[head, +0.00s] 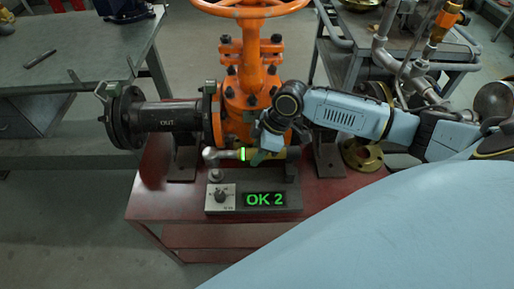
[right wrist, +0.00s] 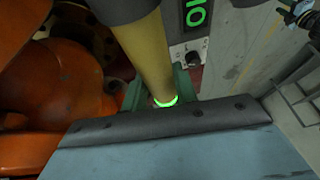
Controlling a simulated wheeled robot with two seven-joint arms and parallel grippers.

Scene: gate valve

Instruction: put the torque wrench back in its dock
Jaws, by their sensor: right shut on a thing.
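The torque wrench shows in the head view as a silver ratchet head (head: 211,154), a lit green ring and a yellow grip. It lies roughly level, head to the left, just in front of the orange valve. My right gripper (head: 257,157) is shut on the wrench near the ring. In the right wrist view the yellow grip (right wrist: 149,52) passes between the green fingers (right wrist: 160,92). The dock (head: 222,208), a grey box with a dial and a green "OK 2" display, stands below the wrench. I cannot tell whether the wrench touches its supports. My left gripper is out of view.
The orange gate valve (head: 250,85) with its handwheel stands behind the wrench. Its black flanged pipe (head: 165,118) extends left. The red table (head: 155,205) is bare at front left. Brass flanges (head: 363,155) and a cart with pipes stand to the right.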

